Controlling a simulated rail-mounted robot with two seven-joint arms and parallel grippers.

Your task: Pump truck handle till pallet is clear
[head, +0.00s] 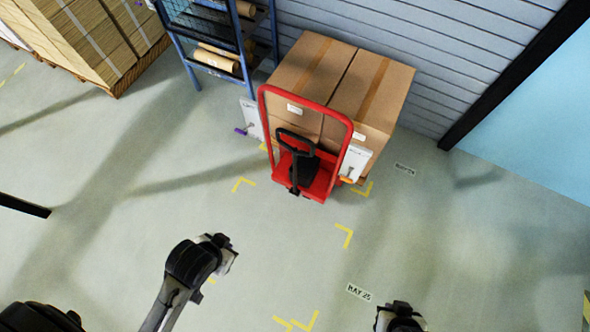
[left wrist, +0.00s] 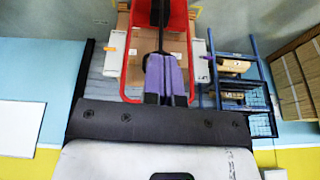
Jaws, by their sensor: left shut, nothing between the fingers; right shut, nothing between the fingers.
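The red pallet truck (head: 318,190) stands before two large brown cartons (head: 370,90). Its black looped handle (head: 296,135) is raised in front of its red frame. The pallet under the cartons is mostly hidden, and I cannot tell whether it is clear of the floor. My left gripper's purple fingers (left wrist: 165,62) are shut and empty in the left wrist view, with the black handle shaft (left wrist: 160,16) beyond them; contact is unclear. My right gripper (head: 401,320) is at the bottom edge of the head view, apart from the truck, shut, its fingertips hard to make out.
A blue rack (head: 180,50) with brown rolls stands left of the cartons. A strapped stack of brown sheets (head: 90,45) is at the upper left. White panels with purple and orange tabs flank the truck. Yellow corner marks lie on open floor before it.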

